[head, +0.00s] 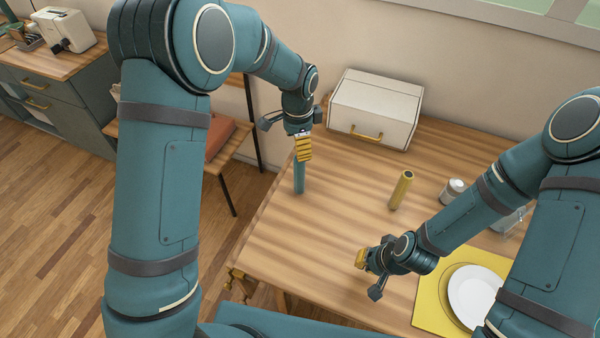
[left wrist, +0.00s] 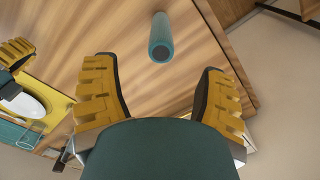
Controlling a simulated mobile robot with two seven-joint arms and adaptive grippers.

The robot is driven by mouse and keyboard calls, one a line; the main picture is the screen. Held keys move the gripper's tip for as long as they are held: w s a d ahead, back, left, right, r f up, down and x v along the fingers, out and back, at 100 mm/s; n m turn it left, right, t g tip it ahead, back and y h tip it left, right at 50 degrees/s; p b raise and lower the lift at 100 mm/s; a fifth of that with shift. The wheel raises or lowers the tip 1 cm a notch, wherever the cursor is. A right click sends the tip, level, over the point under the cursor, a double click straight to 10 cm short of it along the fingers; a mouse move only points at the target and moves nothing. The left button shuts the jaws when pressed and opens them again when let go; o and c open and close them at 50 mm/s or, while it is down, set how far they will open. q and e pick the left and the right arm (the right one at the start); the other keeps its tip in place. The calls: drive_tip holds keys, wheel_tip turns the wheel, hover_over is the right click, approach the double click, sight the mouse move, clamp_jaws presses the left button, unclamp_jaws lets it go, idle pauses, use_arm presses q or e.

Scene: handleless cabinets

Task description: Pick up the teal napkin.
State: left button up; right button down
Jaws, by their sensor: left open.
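The teal napkin (head: 299,180) looks like a rolled cylinder standing on the wooden table near its left edge. In the left wrist view the napkin (left wrist: 161,40) lies beyond the fingertips, roughly centred between them. My left gripper (head: 304,150) is above the napkin, pointing down, and hides its top in the head view. In the left wrist view my left gripper (left wrist: 157,72) has its two yellow fingers wide apart with nothing between them. My right gripper (head: 362,258) is low over the table's front part; its finger opening cannot be made out.
A yellow cylinder (head: 401,190) stands mid-table. A white box with a gold handle (head: 372,108) is at the back. A small jar (head: 452,190) is at right. A yellow mat (head: 428,310) with a white plate (head: 474,298) lies front right.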

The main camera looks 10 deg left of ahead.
sight(299, 166)
use_arm(q)
wheel_tip(299, 166, down, 10)
drive_tip(key=shift+w+d+r+b, duration=0.1)
drive_tip(key=shift+w+b, duration=0.05)
drive_tip(key=shift+b, duration=0.4)
clamp_jaws()
